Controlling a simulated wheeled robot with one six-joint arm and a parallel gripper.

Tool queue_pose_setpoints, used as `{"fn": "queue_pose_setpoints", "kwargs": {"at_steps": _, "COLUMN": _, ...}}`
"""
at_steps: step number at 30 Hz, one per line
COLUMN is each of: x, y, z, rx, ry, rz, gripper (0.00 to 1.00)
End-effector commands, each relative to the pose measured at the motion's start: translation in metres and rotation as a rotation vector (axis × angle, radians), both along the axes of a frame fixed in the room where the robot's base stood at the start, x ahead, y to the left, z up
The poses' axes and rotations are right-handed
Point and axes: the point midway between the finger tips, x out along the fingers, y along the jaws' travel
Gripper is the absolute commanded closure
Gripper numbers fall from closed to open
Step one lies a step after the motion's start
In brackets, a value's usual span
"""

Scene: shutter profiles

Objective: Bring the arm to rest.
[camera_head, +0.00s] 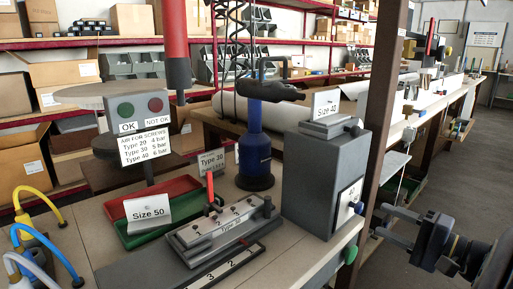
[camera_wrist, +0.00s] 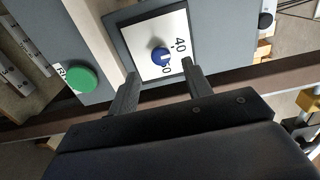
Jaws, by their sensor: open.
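My gripper (camera_head: 384,222) is at the right of the head view, in front of the bench edge, its fingers pointing left toward the grey box (camera_head: 318,178). In the wrist view my gripper (camera_wrist: 160,74) shows two dark fingers spread apart with nothing between them. Beyond the fingertips, a blue knob (camera_wrist: 161,56) stands on a white dial plate (camera_wrist: 151,29) of that box. The fingers look apart from the knob, but the exact distance is hard to tell. The knob also shows in the head view (camera_head: 358,208).
A green button (camera_wrist: 82,80) lies left of the fingers, on the bench front (camera_head: 350,254). A brown post (camera_head: 375,110) rises near my arm. The bench holds a blue screwdriver stand (camera_head: 255,150) and a Type 50 block (camera_head: 222,229).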

Motion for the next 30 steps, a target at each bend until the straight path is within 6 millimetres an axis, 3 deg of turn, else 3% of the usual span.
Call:
{"fn": "queue_pose_setpoints", "kwargs": {"at_steps": 6, "x": 0.027, "y": 0.022, "z": -0.001, "rx": 0.0, "ry": 0.0, "rz": 0.004, "gripper": 0.53}}
{"fn": "queue_pose_setpoints", "kwargs": {"at_steps": 13, "x": 0.043, "y": 0.034, "z": 0.0, "rx": 0.0, "ry": 0.0, "rz": 0.001, "gripper": 0.53}}
{"fn": "queue_pose_setpoints", "kwargs": {"at_steps": 30, "x": 0.04, "y": 0.031, "z": -0.001, "rx": 0.001, "ry": 0.001, "rz": -0.002, "gripper": 0.53}}
